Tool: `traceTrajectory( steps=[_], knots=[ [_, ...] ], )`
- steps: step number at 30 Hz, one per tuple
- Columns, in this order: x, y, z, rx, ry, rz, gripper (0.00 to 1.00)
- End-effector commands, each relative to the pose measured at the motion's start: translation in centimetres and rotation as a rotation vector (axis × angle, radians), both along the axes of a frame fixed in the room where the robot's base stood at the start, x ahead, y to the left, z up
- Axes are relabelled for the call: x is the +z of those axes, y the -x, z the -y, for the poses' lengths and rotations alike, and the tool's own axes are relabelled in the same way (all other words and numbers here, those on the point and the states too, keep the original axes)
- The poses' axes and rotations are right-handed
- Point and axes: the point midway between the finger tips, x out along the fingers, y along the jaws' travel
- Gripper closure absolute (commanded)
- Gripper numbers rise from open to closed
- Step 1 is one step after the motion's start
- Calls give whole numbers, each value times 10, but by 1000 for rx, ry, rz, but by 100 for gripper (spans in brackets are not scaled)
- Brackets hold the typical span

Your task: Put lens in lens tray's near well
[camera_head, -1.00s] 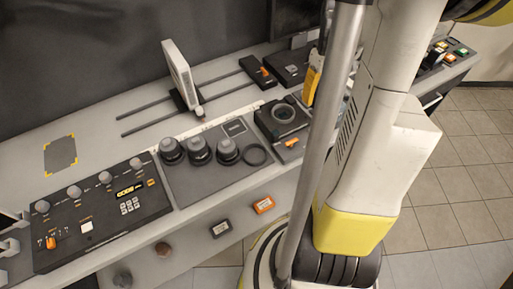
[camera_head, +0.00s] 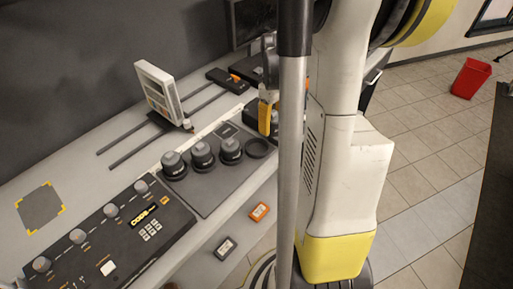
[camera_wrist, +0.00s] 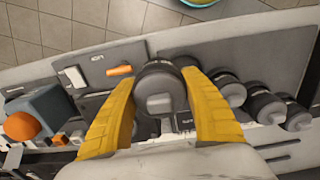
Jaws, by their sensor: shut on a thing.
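The lens (camera_wrist: 160,88), dark with a grey cap, is between the yellow fingers of my gripper (camera_wrist: 162,112) in the wrist view. My gripper is shut on it. In the head view one yellow finger of my gripper (camera_head: 266,114) shows over the far right of the tray; the held lens is hidden there. The lens tray (camera_head: 205,188) is a dark grey panel on the console. Three similar capped lenses (camera_head: 203,154) stand in a row on it. An empty round well (camera_head: 261,148) is at the right end of that row. I cannot tell the lens's height above the panel.
A control panel with knobs (camera_head: 110,235) lies left of the tray. A white upright panel (camera_head: 160,92) stands on rails behind it. In the wrist view an orange lever (camera_wrist: 119,70) and an orange ball on a blue-grey block (camera_wrist: 22,125) are close by. A red bin (camera_head: 470,78) stands on the floor.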

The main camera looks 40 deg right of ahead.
Motion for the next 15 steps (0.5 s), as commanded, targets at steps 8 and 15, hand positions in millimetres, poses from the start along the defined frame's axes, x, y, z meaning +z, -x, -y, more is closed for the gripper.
traceTrajectory(
  steps=[8, 15],
  knots=[
    [-29, -21, -42, 2, 0, 0, 87],
    [-45, -23, -46, -1, 0, 0, 87]
  ],
)
